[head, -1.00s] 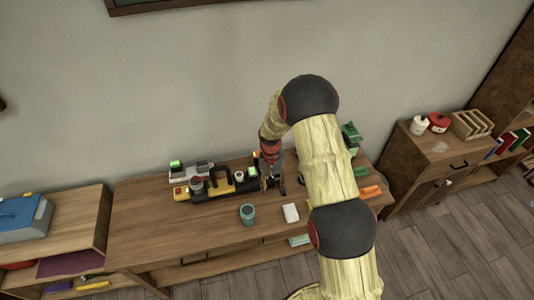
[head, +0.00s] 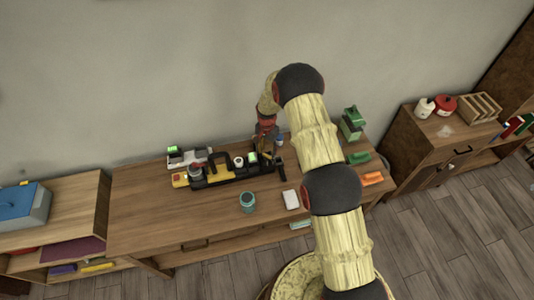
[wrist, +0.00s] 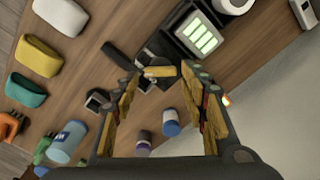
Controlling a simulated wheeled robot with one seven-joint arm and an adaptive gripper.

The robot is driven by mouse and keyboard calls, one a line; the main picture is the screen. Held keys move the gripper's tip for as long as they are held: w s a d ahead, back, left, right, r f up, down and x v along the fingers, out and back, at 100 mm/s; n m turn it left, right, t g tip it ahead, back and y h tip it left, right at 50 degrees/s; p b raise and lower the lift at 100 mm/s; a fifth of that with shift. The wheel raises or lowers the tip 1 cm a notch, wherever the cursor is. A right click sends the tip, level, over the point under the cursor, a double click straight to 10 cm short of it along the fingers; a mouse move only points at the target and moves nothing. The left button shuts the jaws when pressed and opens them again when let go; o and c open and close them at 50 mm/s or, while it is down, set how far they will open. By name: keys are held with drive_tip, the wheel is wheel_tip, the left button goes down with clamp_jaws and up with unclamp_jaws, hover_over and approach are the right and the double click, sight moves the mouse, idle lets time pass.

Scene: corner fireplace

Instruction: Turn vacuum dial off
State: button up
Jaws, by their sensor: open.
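The likely vacuum unit is a long black device with yellow parts (head: 220,176) on the wooden workbench. It has a lit green panel (head: 252,158) at its right end, which also shows in the wrist view (wrist: 199,36). I cannot clearly make out the dial. My gripper (wrist: 161,82) is open, its fingers on either side of a short yellow piece (wrist: 159,72) beside black bars. I cannot tell whether the fingers touch it. In the head view my gripper (head: 268,149) is above the device's right end, partly hidden by my arm.
A green machine (head: 351,124) and an orange piece (head: 372,178) are at the right.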

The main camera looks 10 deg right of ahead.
sight(267, 156)
drive_tip(key=shift+f, duration=1.5)
drive_tip(key=shift+w, duration=0.1)
drive_tip(key=shift+c, duration=0.7)
drive_tip(key=c, duration=0.7)
drive_tip(key=shift+c, duration=0.3)
